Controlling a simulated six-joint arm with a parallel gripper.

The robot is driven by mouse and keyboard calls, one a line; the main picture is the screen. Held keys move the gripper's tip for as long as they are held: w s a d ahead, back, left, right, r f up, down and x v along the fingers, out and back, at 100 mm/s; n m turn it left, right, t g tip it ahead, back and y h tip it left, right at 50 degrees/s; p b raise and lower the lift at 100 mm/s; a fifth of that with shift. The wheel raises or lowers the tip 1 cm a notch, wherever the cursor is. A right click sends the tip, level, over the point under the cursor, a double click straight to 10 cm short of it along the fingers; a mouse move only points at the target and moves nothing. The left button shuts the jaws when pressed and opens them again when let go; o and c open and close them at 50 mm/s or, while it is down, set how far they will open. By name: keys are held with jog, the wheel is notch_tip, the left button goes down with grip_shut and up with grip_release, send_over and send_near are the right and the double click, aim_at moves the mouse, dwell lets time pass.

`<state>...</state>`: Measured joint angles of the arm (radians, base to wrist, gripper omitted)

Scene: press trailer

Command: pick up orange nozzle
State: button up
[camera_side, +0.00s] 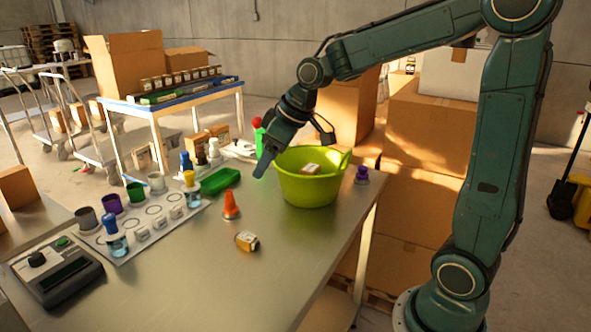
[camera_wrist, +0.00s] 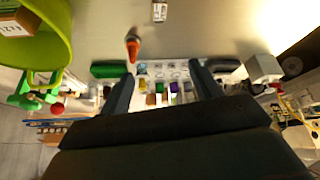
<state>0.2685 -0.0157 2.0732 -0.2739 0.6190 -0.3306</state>
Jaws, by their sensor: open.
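The orange nozzle (camera_side: 231,205) stands upright on the grey table, left of the green tub, in the side view. In the wrist view the orange nozzle (camera_wrist: 132,46) shows at the upper left, beyond the fingertips. My gripper (camera_side: 262,166) is above the far part of the table, up and to the right of the nozzle in the side view and apart from it. In the wrist view my gripper (camera_wrist: 162,78) has its two fingers spread with nothing held between them.
A lime-green tub (camera_side: 306,185) holding a small box stands right of the nozzle. A green tray (camera_side: 220,181) and a white board (camera_side: 140,240) with cups and bottles are to the left.

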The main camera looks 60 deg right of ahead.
jog(key=n+y, duration=0.1)
send_near(230, 201)
jog(key=d, duration=0.1)
jog(key=shift+s+d+r+t, duration=0.15)
jog(key=shift+s+d+t, duration=0.15)
jog(key=shift+s, duration=0.15)
jog(key=shift+a, duration=0.1)
jog(key=x, duration=0.8)
jog(key=shift+w+a, duration=0.1)
jog(key=shift+a, duration=0.05)
jog(key=shift+f, duration=0.2)
jog(key=shift+w+f, duration=0.1)
jog(key=shift+w, duration=0.05)
jog(key=shift+x, duration=2.5)
jog(key=shift+w+a, duration=0.1)
jog(key=shift+w, duration=0.05)
